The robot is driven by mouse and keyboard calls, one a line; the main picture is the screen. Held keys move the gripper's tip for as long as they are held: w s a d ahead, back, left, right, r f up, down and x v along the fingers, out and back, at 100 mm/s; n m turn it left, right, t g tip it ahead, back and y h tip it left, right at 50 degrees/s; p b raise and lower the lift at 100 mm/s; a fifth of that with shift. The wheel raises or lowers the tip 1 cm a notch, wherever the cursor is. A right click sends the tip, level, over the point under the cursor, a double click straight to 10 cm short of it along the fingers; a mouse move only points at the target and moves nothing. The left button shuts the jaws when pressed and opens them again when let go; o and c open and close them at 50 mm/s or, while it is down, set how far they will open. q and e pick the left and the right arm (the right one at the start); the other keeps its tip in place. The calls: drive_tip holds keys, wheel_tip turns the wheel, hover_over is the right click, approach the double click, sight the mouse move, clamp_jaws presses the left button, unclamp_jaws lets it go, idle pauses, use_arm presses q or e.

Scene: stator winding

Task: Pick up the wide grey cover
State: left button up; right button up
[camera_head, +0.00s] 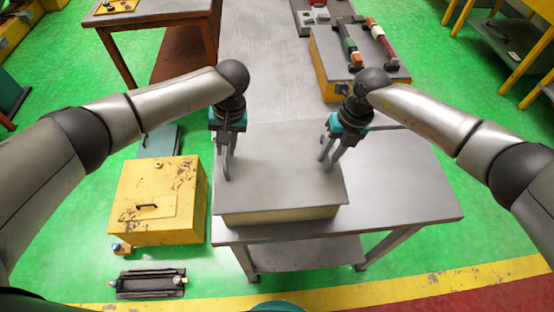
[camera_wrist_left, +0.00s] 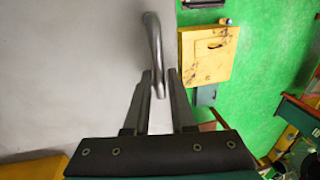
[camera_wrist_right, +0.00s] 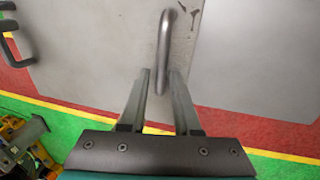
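The wide grey cover (camera_head: 282,165) lies flat on a pale yellow box (camera_head: 282,216) on the metal table. It has a bar handle near each end. In the left wrist view the left handle (camera_wrist_left: 152,40) runs in between the fingers of my left gripper (camera_wrist_left: 160,76). In the right wrist view the right handle (camera_wrist_right: 163,40) runs in between the fingers of my right gripper (camera_wrist_right: 160,76). Both grippers are open, with a thin gap showing beside the handles. In the head view the grippers (camera_head: 228,165) and (camera_head: 328,155) point down at the cover's two ends.
The metal table (camera_head: 400,185) has bare room to the right of the box. A yellow case (camera_head: 345,80) with coloured parts stands behind it. A worn yellow box (camera_head: 155,200) and a dark tray (camera_head: 150,284) are at the left. The floor is green with a yellow stripe.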

use_arm(q)
drive_tip(key=shift+a+f, duration=0.1)
drive_tip(key=shift+f, duration=0.45)
use_arm(e)
drive_tip(key=shift+a+f, duration=0.1)
drive_tip(key=shift+f, duration=0.4)
use_arm(q)
clamp_jaws()
use_arm(e)
drive_tip(key=c, duration=0.4)
clamp_jaws()
use_arm(q)
drive_tip(key=shift+r, duration=0.1)
use_arm(e)
drive_tip(key=shift+w+r, duration=0.1)
